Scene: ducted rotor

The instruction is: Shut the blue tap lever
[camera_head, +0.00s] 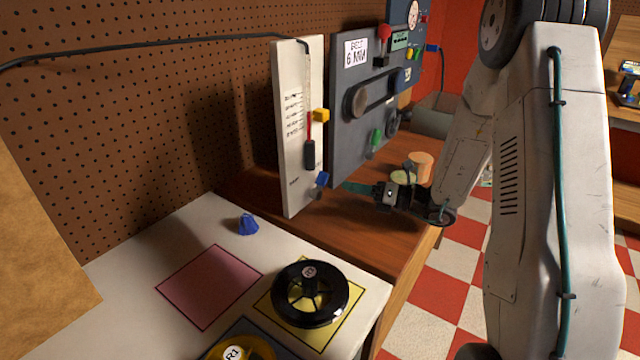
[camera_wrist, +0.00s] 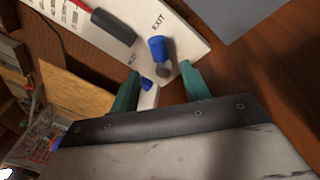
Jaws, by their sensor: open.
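The blue tap lever (camera_head: 322,179) is low on the front of a white upright panel (camera_head: 288,130). In the wrist view, the lever (camera_wrist: 157,49) stands out from the panel beside the printed word EXIT, with a round grey part (camera_wrist: 163,71) next to it. My gripper (camera_head: 350,187) is a little to the right of the lever in the head view. In the wrist view, my gripper (camera_wrist: 162,86) has its teal fingers spread and nothing between them. The lever appears just beyond the fingertips, apart from both. Its exact distance is hard to tell.
A black handle with a red shaft (camera_head: 309,152) and a yellow lever (camera_head: 321,115) are higher on the panel. A grey machine board (camera_head: 345,120) stands close to its right. A blue piece (camera_head: 248,224) and a black wheel (camera_head: 311,293) lie on the white table. Orange (camera_head: 420,164) cup-like object stands behind my gripper.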

